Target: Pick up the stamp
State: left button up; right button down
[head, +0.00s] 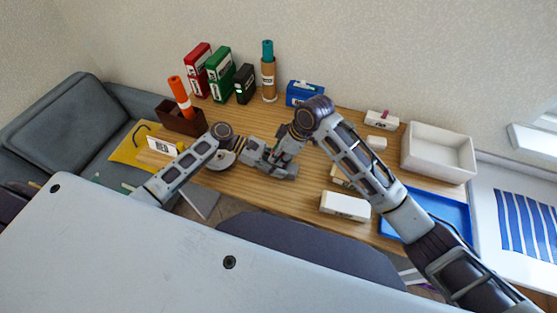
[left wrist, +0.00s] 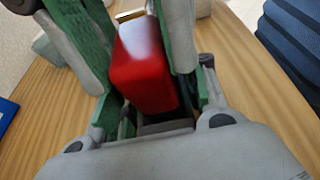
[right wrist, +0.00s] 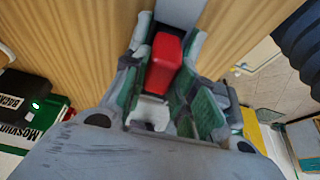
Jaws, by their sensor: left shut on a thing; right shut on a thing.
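A red block (left wrist: 143,65), probably the stamp, is held between the fingers of both my grippers above the middle of the wooden desk. It also shows in the right wrist view (right wrist: 164,63). My left gripper (head: 276,162) comes from the left and is shut on it. My right gripper (head: 289,148) comes from the upper right and is shut on the same block. The two grippers face each other closely. Fingers hide much of the block, and its underside cannot be made out.
A white open bin (head: 438,142) and a blue tray (head: 443,218) stand on the right. Red (head: 197,62) and green (head: 219,66) binders, a cardboard tube (head: 269,80) and a blue box (head: 305,89) line the back. A white box (head: 345,205) lies near the front edge.

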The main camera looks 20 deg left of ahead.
jog(key=shift+r, duration=0.1)
notch_tip(320, 180, up, 10)
dwell(0.7)
pick_arm(q)
jog(key=o, duration=1.1)
jog(key=shift+v, duration=6)
jog(key=shift+f, duration=0.1)
jog(key=shift+s, duration=0.1)
